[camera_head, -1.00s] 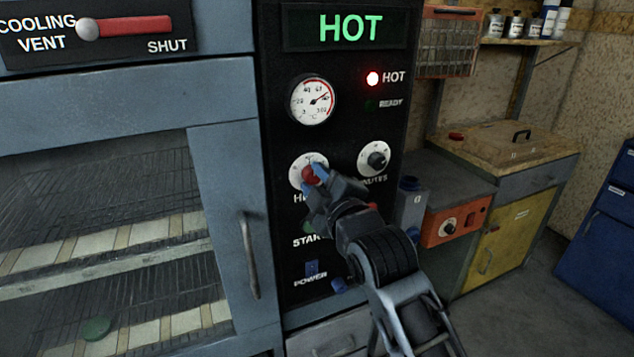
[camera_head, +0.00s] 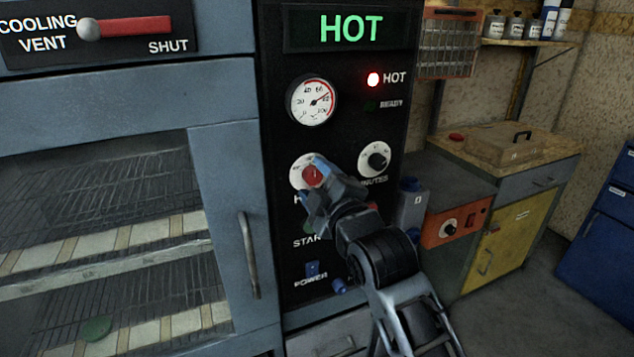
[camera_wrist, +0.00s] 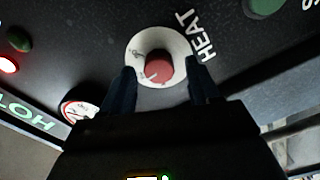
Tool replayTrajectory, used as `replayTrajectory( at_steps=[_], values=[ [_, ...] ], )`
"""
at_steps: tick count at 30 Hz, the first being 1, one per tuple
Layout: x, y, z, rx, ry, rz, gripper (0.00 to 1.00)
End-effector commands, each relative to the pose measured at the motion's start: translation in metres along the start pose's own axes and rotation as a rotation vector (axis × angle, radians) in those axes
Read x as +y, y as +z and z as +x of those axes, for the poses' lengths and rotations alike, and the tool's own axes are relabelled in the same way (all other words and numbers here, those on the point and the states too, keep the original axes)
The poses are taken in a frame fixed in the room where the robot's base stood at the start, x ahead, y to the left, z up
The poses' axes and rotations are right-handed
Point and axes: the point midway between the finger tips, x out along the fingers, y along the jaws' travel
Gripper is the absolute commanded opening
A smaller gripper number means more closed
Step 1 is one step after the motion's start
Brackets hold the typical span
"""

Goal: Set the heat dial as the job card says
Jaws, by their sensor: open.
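The heat dial (camera_head: 313,175) is a red knob on a round white scale plate on the black control panel. In the wrist view the red knob (camera_wrist: 158,67) shows a pale pointer line, with the word HEAT beside the plate. My gripper (camera_head: 318,180) is in front of the dial and hides part of it. In the wrist view my gripper (camera_wrist: 161,85) is open, with one dark finger on each side of the knob's lower part. I cannot tell whether the fingers touch it. No job card can be made out.
Above are a round temperature gauge (camera_head: 312,99), a lit red HOT lamp (camera_head: 373,79) and a green HOT display (camera_head: 350,28). The minutes dial (camera_head: 374,158) is close on the right. The power switch (camera_head: 312,268) is below. The oven door handle (camera_head: 249,255) stands out at left.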

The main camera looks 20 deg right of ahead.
Motion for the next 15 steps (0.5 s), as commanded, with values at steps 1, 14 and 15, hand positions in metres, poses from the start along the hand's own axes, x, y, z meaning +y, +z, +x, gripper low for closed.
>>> replayTrajectory(
  at_steps=[1, 14, 15],
  values=[
    [0.000, 0.000, 0.000, 0.000, 0.000, 0.000, 0.61],
    [-0.002, 0.001, -0.035, -0.001, 0.000, 0.002, 0.61],
    [-0.003, 0.001, -0.042, 0.000, -0.001, 0.002, 0.61]
  ],
)
